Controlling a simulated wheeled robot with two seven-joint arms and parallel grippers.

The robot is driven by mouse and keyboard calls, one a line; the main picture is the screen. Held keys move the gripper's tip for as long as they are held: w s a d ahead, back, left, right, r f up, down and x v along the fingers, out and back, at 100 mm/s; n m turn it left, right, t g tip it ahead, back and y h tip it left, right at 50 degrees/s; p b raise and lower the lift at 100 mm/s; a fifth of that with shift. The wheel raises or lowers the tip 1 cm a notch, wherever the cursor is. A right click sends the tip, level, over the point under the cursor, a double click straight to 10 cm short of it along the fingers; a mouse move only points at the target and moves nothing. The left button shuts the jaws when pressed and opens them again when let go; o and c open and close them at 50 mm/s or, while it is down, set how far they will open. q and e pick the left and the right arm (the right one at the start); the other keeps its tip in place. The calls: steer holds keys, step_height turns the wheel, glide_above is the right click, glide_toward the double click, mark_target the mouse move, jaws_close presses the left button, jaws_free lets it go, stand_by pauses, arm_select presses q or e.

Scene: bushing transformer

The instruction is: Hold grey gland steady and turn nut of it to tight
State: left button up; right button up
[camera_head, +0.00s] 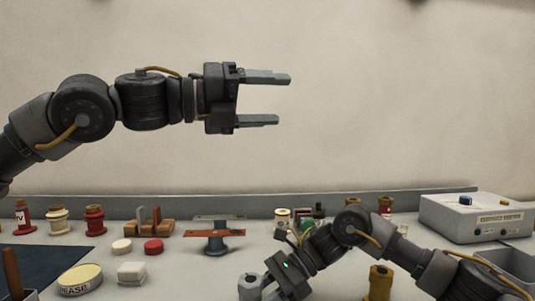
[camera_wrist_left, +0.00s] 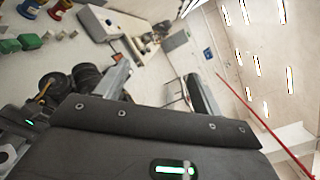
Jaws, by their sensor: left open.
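My left gripper (camera_head: 284,99) is raised high in front of the bare wall, its two fingers apart and nothing between them. Its spread fingers also show in the left wrist view (camera_wrist_left: 160,84). My right gripper (camera_head: 268,286) is low over the bench at the bottom of the head view, pointing down and left. A light grey rounded part (camera_head: 250,287) shows at its tip; I cannot tell whether it is the grey gland or part of the gripper. The right fingertips are partly cut off by the frame's bottom edge. No nut can be made out clearly.
A brass-coloured fitting (camera_head: 378,283) stands right of my right gripper. A grease tin (camera_head: 80,280), white block (camera_head: 131,273) and red disc (camera_head: 154,247) lie left. A balance-like stand (camera_head: 214,243) is mid-bench. A grey instrument box (camera_head: 475,218) stands right. Air around my left gripper is clear.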

arm_select(q)
steer(key=shift+f, duration=0.15)
steer(key=w+a+f+n+y, duration=0.2)
steer(key=w+f+n, duration=0.1)
steer(key=w+f, duration=0.45)
steer(key=n+g+y, duration=0.3)
steer(key=n+g, duration=0.5)
steer(key=n, duration=1)
glide_toward(246, 278)
steer(key=shift+m, duration=0.3)
steer(key=x, duration=0.9)
steer(key=shift+s+d, duration=0.1)
steer(key=shift+d, duration=0.15)
steer(key=shift+c, duration=0.3)
steer(key=c, duration=0.9)
steer(key=shift+f+g, duration=0.1)
steer(key=shift+g, duration=0.2)
steer(key=shift+c, duration=0.3)
